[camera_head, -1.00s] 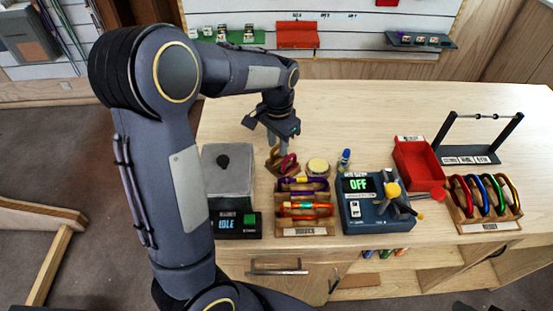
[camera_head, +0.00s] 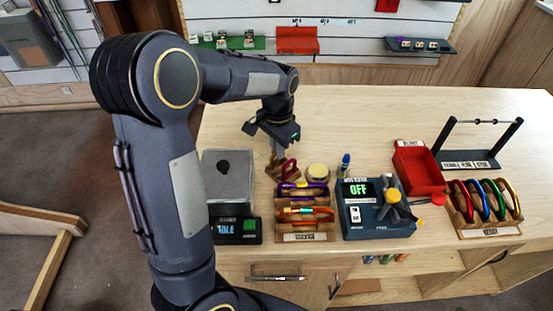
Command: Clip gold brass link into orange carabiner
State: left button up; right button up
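The orange carabiner (camera_head: 306,214) lies in the front wooden rack on the bench, in front of a purple one (camera_head: 303,188). Behind that rack stands a small wooden holder (camera_head: 284,173) with a dark red loop (camera_head: 288,167) in it. My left gripper (camera_head: 275,156) points down at this holder, its fingers at the left of the loop. I cannot tell whether the fingers touch anything or how far apart they are. I cannot make out the gold brass link for certain; the fingers cover part of the holder. My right gripper is not in view.
A grey box (camera_head: 228,180) with an IDLE display stands left of the rack. A blue device (camera_head: 376,219) reading OFF stands right of it. Farther right are a red bin (camera_head: 420,171), a rack of coloured carabiners (camera_head: 487,207) and a bar stand. The bench behind is clear.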

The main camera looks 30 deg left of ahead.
pick_arm(q)
grip_shut()
jog(key=shift+r+p, duration=2.95)
jog(key=shift+r, duration=0.55)
